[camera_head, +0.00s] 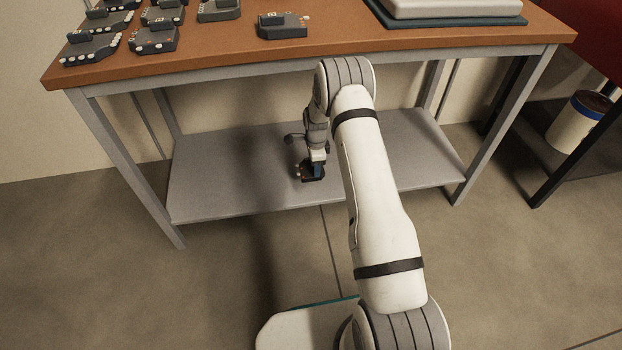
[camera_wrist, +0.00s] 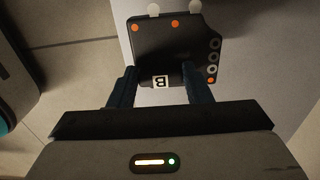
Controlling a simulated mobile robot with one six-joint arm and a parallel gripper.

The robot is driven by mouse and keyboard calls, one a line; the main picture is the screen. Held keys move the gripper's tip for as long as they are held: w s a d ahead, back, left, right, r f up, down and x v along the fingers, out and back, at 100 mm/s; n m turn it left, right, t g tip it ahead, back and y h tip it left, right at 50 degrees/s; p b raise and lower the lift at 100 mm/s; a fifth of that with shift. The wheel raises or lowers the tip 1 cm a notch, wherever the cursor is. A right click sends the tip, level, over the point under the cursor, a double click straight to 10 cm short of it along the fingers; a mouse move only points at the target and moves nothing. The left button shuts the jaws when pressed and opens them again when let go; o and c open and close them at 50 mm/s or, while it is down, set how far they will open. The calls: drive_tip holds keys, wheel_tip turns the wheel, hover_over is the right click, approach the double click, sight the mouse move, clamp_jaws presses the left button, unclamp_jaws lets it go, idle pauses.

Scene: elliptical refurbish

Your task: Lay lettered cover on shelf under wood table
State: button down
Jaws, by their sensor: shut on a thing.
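The lettered cover (camera_wrist: 172,45) is a dark, flat piece with a "B" label, orange dots and rings along one edge. In the wrist view it is held between the two fingers of my gripper (camera_wrist: 160,88). In the head view my gripper (camera_head: 313,172) holds the small dark cover over the front part of the grey shelf (camera_head: 225,180), under the wood table (camera_head: 350,45). I cannot tell whether the cover touches the shelf. The shelf's visible surface is otherwise bare.
Several dark lettered devices (camera_head: 282,25) stand on the tabletop, with a white case on a teal mat (camera_head: 450,22) at right. Grey table legs (camera_head: 122,165) flank the shelf. A dark rack with a white bucket (camera_head: 578,122) stands at right. The shelf's left part is free.

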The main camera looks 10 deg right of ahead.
drive_tip(key=f+b, duration=0.1)
drive_tip(key=f, duration=0.2)
drive_tip(key=f+b, duration=0.1)
drive_tip(key=f, duration=0.2)
drive_tip(key=shift+a+f, duration=0.2)
drive_tip(key=shift+f, duration=0.2)
drive_tip(key=shift+f, duration=0.2)
drive_tip(key=c, duration=0.7)
unclamp_jaws()
drive_tip(key=shift+c, duration=0.2)
wheel_tip(320, 180, up, 12)
drive_tip(key=p, duration=0.4)
drive_tip(key=shift+r, duration=0.2)
